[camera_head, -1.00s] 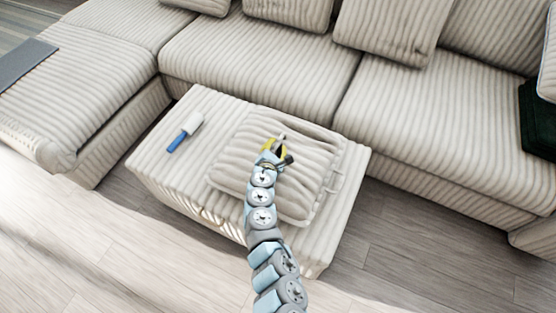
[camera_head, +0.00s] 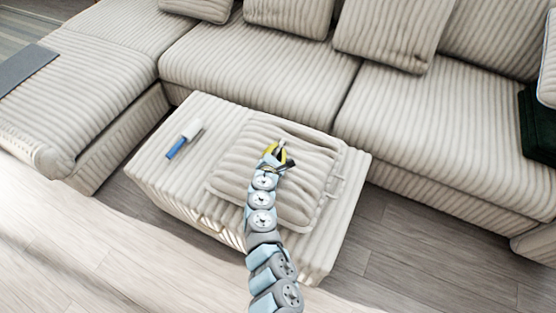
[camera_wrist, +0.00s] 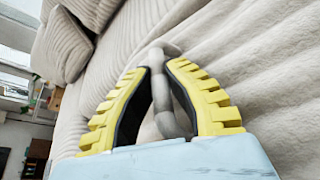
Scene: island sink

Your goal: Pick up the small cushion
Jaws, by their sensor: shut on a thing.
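The small cushion (camera_head: 310,168) is beige, ribbed fabric and lies flat on top of the ottoman (camera_head: 215,113). My gripper (camera_head: 281,149) is over the middle of the cushion, with its yellow fingers down at the top surface. My arm hides part of the cushion's near side.
A lint roller with a blue handle (camera_head: 176,149) lies on the ottoman left of the cushion. A large sectional sofa (camera_head: 260,65) with several back cushions (camera_head: 390,30) stands behind. Wooden floor (camera_head: 420,255) is clear at the front right.

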